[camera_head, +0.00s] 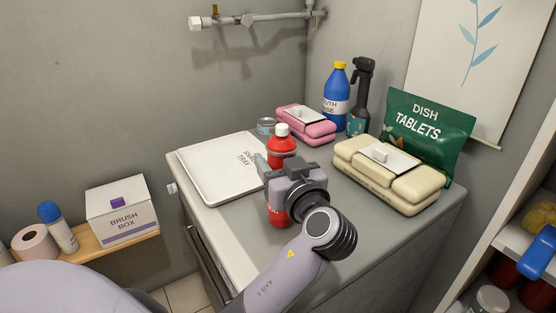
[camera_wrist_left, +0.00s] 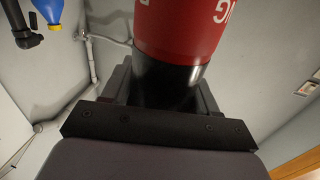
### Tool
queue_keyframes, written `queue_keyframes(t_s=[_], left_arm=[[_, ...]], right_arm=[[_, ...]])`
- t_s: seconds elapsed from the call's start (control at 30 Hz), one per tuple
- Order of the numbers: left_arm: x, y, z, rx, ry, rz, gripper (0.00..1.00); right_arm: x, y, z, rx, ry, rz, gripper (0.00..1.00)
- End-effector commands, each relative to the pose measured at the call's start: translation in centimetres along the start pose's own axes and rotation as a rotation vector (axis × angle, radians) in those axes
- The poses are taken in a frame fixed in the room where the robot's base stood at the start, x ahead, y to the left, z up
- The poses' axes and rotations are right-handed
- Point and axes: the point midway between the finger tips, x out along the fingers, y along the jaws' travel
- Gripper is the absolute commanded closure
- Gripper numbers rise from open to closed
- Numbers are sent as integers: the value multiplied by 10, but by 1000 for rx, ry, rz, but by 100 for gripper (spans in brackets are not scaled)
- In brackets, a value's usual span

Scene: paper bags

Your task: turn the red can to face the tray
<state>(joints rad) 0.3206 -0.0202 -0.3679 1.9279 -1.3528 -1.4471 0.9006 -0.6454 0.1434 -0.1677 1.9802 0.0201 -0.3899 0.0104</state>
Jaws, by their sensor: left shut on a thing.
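The red can (camera_head: 282,146) has a white cap and is upright over the grey counter, to the right of the tray. Its lower red part shows below my gripper; I cannot tell whether its base touches the counter. My left gripper (camera_head: 281,163) is shut around the can's middle and hides part of it. In the left wrist view the can (camera_wrist_left: 183,28) fills the upper middle, with white letters partly cut off and a black band between the fingers. The white tray (camera_head: 208,178), marked "TRAY", lies flat at the counter's left. My right gripper is not in view.
A pink pack (camera_head: 318,134), a blue bottle (camera_head: 336,95), a black spray bottle (camera_head: 361,90), a cream pack (camera_head: 410,190) and a green tablets bag (camera_head: 430,120) stand behind and right. The counter's front right is bare.

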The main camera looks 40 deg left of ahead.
Motion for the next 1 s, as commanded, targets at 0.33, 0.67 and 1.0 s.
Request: queue_keyframes(t_s=[0.33, 0.67, 1.0], left_arm=[[0, 0, 4, -2, 2, 0, 90], [0, 0, 6, -2, 2, 1, 28], [0, 0, 8, 0, -1, 0, 12]], right_arm=[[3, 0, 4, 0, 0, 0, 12], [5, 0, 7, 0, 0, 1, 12], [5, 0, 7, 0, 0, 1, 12]])
